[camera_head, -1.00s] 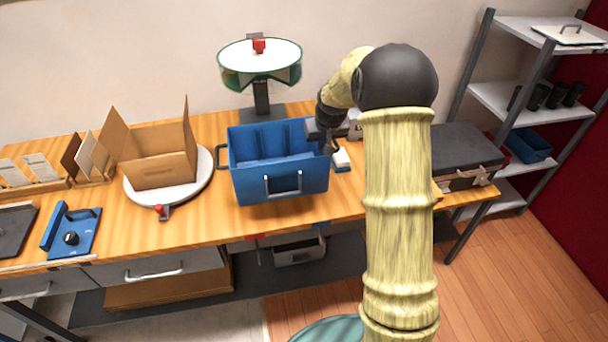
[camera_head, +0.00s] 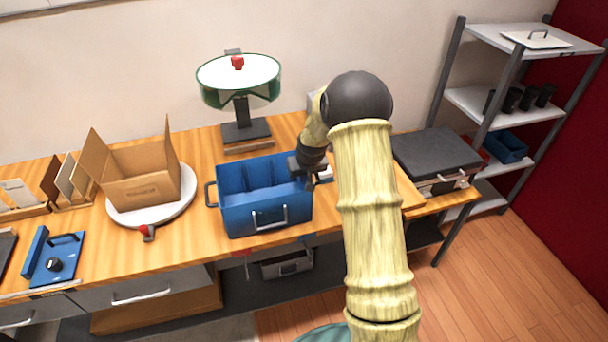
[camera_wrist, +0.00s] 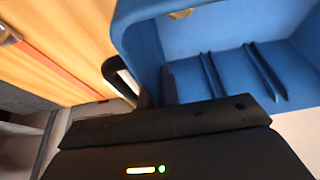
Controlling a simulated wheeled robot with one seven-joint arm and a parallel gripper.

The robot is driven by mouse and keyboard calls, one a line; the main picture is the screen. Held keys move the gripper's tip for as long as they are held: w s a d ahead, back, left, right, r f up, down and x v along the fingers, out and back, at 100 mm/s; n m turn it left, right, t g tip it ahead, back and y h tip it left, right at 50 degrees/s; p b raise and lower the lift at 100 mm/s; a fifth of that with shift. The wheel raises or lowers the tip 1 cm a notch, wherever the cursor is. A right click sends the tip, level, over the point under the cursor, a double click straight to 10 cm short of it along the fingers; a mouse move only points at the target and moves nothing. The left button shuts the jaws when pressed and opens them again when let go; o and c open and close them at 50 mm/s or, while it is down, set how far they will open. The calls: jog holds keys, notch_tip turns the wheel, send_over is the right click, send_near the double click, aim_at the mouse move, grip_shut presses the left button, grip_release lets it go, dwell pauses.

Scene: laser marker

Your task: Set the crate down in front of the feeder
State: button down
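The blue crate (camera_head: 266,221) is upright at the middle of the workbench, in front of the feeder (camera_head: 240,83), which has a green rim, a white top and a red knob. The crate looks empty and sits slightly right of the feeder's dark base (camera_head: 246,132). Its underside is low over or on the wood; I cannot tell contact for certain. My gripper (camera_head: 312,179) is at the crate's right end, seemingly shut on its handle, with the fingertips mostly hidden. In the wrist view the crate's blue inside (camera_wrist: 225,60) fills the upper right.
Left of the crate, an open cardboard box (camera_head: 143,185) stands on a white round plate (camera_head: 185,203) with a red knob. A dark-lidded case (camera_head: 437,155) is at the bench's right end. A shelf rack (camera_head: 480,105) stands beyond it. A blue fixture (camera_head: 54,260) lies front left.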

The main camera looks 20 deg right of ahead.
jog(key=shift+a, duration=0.1)
jog(key=c, duration=1.6)
grip_release()
jog(key=shift+f, duration=0.1)
jog(key=shift+c, duration=0.2)
jog(key=b+v, duration=0.1)
jog(key=v, duration=1.1)
jog(key=shift+s+b, duration=0.15)
jog(key=shift+b, duration=0.25)
